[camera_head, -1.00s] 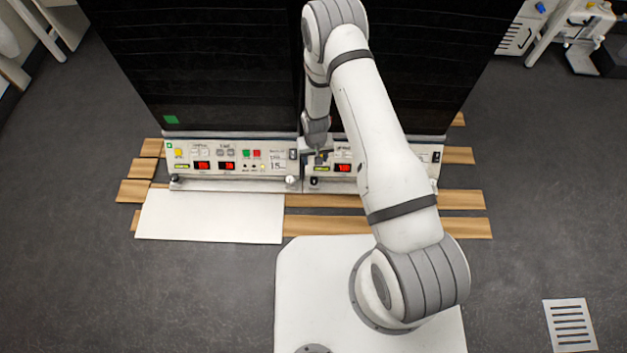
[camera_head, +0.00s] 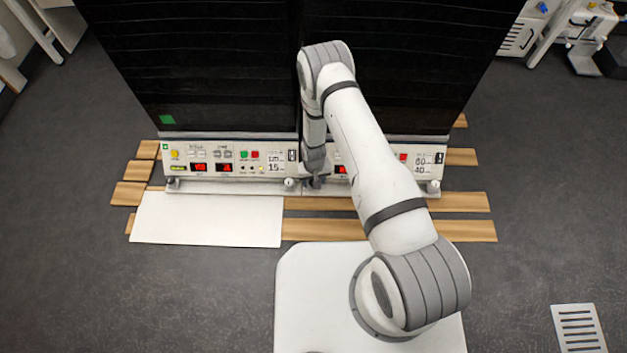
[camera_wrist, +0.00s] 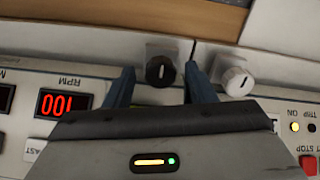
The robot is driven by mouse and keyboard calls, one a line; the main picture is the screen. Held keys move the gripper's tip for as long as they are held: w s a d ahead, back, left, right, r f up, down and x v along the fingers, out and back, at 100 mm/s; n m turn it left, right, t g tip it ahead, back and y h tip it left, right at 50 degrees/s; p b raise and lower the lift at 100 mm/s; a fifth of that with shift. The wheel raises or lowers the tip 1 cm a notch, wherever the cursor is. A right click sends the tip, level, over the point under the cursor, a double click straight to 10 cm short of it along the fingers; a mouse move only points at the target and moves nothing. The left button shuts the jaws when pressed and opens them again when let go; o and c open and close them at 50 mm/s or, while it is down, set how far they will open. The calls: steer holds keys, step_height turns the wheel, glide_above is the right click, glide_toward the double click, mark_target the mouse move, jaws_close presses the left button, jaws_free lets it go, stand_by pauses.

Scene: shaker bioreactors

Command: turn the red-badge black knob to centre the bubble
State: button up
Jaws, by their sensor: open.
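In the wrist view a black knob (camera_wrist: 160,71) with a pale pointer line sits on a square mount on the panel's edge. My gripper (camera_wrist: 160,78) is open, with one blue-grey finger on each side of the knob and a visible gap to each finger. I see no red badge on the knob; my gripper body covers the panel near it. In the head view my gripper (camera_head: 316,182) is at the lower front of the right unit and hides this knob. No bubble can be made out near the knob.
A white knob (camera_wrist: 235,82) stands close beside the right finger in the wrist view. A red RPM display (camera_wrist: 64,103) is at left. In the head view another black knob (camera_head: 172,182) is on the left unit. A white board (camera_head: 207,218) lies in front.

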steer(key=shift+c, duration=0.4)
steer(key=c, duration=0.9)
steer(key=shift+m, duration=0.3)
steer(key=m, duration=0.4)
steer(key=shift+m+b, duration=0.3)
steer(key=shift+b, duration=0.1)
steer(key=shift+m, duration=2.1)
steer(key=o, duration=1)
